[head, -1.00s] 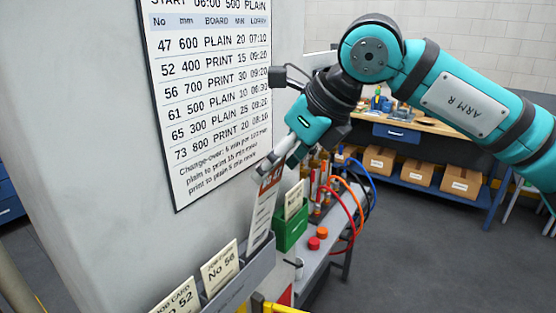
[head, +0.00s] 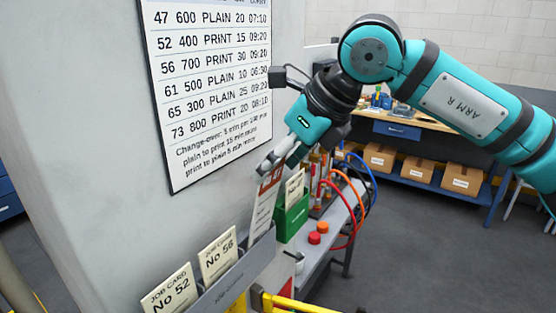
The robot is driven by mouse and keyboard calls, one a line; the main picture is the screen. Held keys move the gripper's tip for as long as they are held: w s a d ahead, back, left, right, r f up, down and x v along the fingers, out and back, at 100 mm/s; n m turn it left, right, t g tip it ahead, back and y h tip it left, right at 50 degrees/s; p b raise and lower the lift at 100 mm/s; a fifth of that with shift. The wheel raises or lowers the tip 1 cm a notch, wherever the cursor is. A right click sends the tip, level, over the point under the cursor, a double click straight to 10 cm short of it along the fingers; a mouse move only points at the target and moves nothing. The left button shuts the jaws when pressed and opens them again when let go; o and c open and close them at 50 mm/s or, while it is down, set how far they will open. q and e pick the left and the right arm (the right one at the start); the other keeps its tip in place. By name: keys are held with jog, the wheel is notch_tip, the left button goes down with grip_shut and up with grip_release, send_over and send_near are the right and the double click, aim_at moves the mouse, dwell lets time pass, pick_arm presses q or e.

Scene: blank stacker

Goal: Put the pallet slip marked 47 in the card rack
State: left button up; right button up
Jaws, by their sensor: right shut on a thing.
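My right gripper (head: 270,172) is shut on the top of a pale slip with a red-brown head band (head: 263,208). The slip hangs nearly upright, slightly tilted, and its number is too small and partly covered to read. Its lower end meets the right end of the grey card rack (head: 238,275) on the wall; I cannot tell how deep it sits in a slot. The rack also holds a job card marked No 52 (head: 170,291) and a job card marked No 56 (head: 218,256). My left gripper is not in view.
A green box (head: 291,220) with a pale card stands just right of the slip. A schedule board (head: 210,95) hangs above the rack. A yellow rail (head: 290,305) runs below.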

jog(key=shift+f, duration=0.3)
jog(key=o, duration=1.3)
jog(key=v, duration=1.2)
jog(key=shift+d, duration=0.1)
